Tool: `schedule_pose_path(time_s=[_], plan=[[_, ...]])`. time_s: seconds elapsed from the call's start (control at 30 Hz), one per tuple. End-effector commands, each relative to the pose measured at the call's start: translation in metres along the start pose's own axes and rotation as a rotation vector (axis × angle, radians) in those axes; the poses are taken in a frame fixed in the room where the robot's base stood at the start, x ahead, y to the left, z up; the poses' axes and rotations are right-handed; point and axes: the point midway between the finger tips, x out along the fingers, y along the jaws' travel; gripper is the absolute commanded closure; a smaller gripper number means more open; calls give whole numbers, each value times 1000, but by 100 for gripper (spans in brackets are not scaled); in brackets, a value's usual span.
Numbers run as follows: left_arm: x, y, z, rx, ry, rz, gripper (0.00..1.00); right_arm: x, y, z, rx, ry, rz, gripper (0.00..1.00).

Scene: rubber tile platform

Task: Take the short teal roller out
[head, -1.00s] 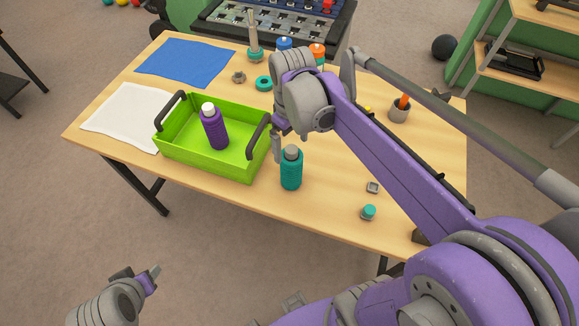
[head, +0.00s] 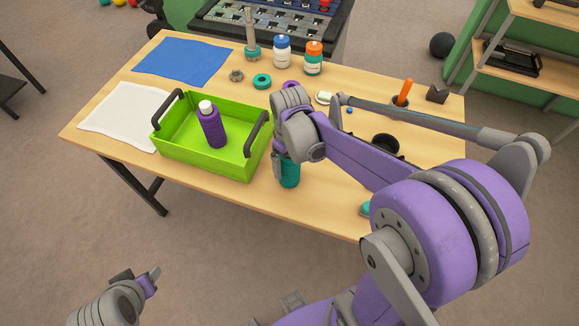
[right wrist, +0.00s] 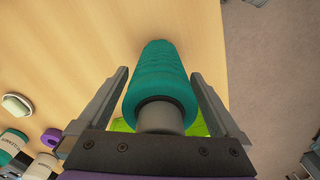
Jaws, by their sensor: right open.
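A short teal roller (head: 289,172) with a grey end stands upright on the table, just right of the green tray. My right gripper (head: 284,158) is at its upper part and hides its top. In the right wrist view the open fingers (right wrist: 160,74) lie on either side of the teal roller (right wrist: 162,80), with gaps visible between fingers and roller.
A blue cloth (head: 183,62) and a white cloth (head: 118,115) lie at the left. A teal ring (head: 262,81), a white-and-blue bottle (head: 282,50) and an orange-capped bottle (head: 314,58) stand at the back. A cup with an orange handle (head: 404,92) is at the right.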

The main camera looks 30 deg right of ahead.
Motion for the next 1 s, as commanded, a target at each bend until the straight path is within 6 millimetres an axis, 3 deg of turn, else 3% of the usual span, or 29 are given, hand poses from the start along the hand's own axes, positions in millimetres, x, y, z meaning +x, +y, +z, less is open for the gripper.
schedule_pose_path(time_s=[0.1,0.57,0.87,1.0], plan=[[0,0,0,0,0,0,50,0,0,0,0,0,0,2],[0,0,0,0,0,0,50,-1,0,0,0,0,0,85],[0,0,-1,0,1,0,50,-3,0,0,0,0,0,87],[-2,0,-2,0,2,0,50,-15,0,0,0,1,0,87]])
